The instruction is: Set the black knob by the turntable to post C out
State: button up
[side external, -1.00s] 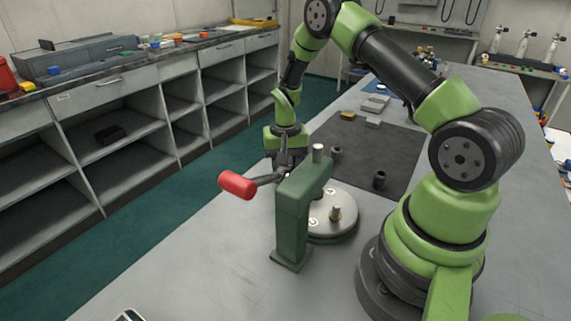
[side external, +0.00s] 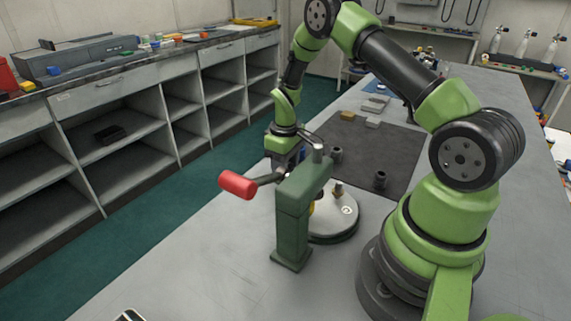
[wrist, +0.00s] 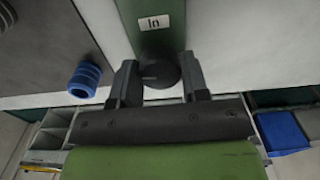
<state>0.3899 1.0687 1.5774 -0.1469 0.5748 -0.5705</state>
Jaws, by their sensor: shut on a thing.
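The black knob (wrist: 160,76) sits on the face of a green post below a white label reading "In" in the wrist view. My gripper (wrist: 158,80) has one finger on each side of the knob and is shut on it. In the side view, my gripper (side external: 284,160) is behind the green post (side external: 292,220), and the knob is hidden.
A red handle (side external: 238,184) sticks out left of the green post. A blue ribbed piece (wrist: 85,78) is left of my fingers in the wrist view. A dark mat (side external: 385,150) with small blocks lies behind the turntable.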

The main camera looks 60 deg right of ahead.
jog(key=shift+n, duration=0.8)
jog(key=o, duration=0.9)
jog(key=shift+r, duration=0.15)
notch_tip(320, 180, up, 9)
jog(key=shift+r, duration=0.35)
